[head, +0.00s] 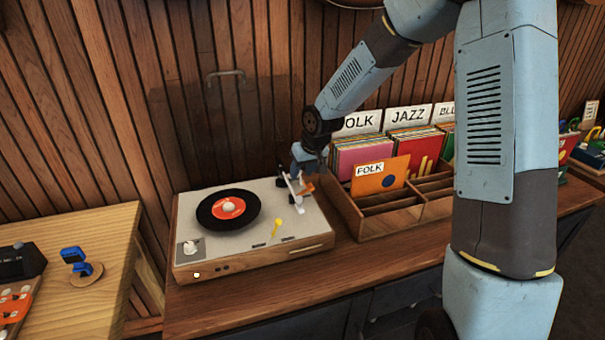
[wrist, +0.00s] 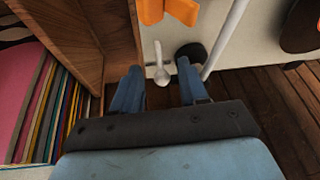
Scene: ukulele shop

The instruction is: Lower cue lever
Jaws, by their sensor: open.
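The turntable (head: 250,258) stands on the wooden counter, with a black record (head: 212,217) with an orange label on its platter. My gripper (head: 294,184) is low over the turntable's back right corner, by the tonearm area. In the wrist view its two blue fingers (wrist: 160,82) are apart. A small pale lever with a ball end (wrist: 161,74), apparently the cue lever, shows between the fingertips. I cannot tell whether a finger touches it. The white tonearm tube (wrist: 226,36) runs just right of the fingers. In the head view my gripper hides the lever.
An orange part (wrist: 168,10) sits close beyond the lever, and a dark round part (wrist: 191,52) is by the right finger. A wooden record crate (head: 378,222) stands close right of the turntable. The counter front (head: 300,283) is clear.

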